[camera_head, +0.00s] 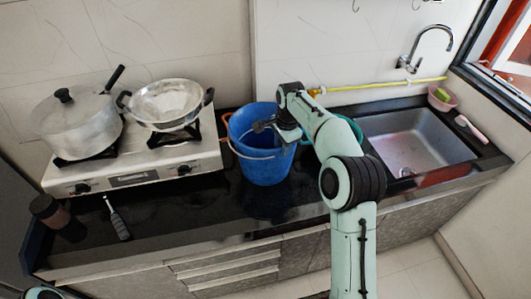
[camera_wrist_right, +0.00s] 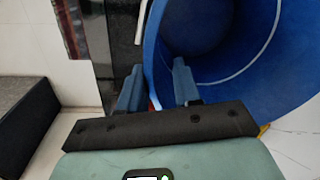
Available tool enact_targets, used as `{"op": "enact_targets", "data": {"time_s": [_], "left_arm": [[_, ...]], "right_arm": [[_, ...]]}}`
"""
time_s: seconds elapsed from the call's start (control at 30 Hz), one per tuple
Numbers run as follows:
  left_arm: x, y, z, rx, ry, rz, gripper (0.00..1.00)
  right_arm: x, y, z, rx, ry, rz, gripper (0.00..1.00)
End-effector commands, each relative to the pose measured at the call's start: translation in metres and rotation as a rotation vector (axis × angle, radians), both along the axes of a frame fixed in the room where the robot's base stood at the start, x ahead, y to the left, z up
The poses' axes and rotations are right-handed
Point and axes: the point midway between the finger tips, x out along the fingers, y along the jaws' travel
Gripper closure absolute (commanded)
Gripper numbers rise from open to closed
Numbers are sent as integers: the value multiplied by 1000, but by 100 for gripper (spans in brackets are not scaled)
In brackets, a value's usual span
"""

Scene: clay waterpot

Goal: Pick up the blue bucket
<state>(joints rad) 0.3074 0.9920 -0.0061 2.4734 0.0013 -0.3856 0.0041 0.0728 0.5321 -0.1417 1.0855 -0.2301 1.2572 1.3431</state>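The blue bucket (camera_head: 262,165) stands upright on the black counter, between the stove and the sink, with its wire handle hanging down across its front. My right gripper (camera_head: 268,127) is at the bucket's upper right rim in the head view, with its fingers over the opening. In the right wrist view my right gripper (camera_wrist_right: 157,88) has its fingers apart, with the wall of the bucket (camera_wrist_right: 258,75) between them and a gap beside the wall. My left gripper does not show; only a bit of my left arm is at the bottom left corner.
The stove (camera_head: 135,165) with a lidded pot (camera_head: 77,125) and a metal strainer (camera_head: 166,102) is left of the bucket. A green bowl (camera_head: 352,127) is partly hidden behind my arm. The sink (camera_head: 415,140) is at right. The front counter is mostly clear.

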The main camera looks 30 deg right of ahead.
Motion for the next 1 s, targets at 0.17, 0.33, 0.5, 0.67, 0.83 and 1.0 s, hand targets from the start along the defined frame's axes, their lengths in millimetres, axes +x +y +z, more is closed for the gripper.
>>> {"op": "enact_targets", "data": {"time_s": [0.17, 0.33, 0.5, 0.67, 0.83, 1.0], "left_arm": [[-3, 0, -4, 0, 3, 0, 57], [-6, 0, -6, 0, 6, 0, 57], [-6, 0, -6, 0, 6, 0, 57], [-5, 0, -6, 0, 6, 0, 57], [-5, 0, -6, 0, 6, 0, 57], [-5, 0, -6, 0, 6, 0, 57]], "right_arm": [[2, -3, -27, 1, 4, -1, 67], [4, -3, -46, 0, 2, 0, 67], [5, -3, -49, 0, -1, 0, 67], [5, -3, -49, 0, -1, 0, 83], [5, -3, -49, 0, -1, 0, 100], [5, -3, -48, 0, -1, 0, 100]]}}
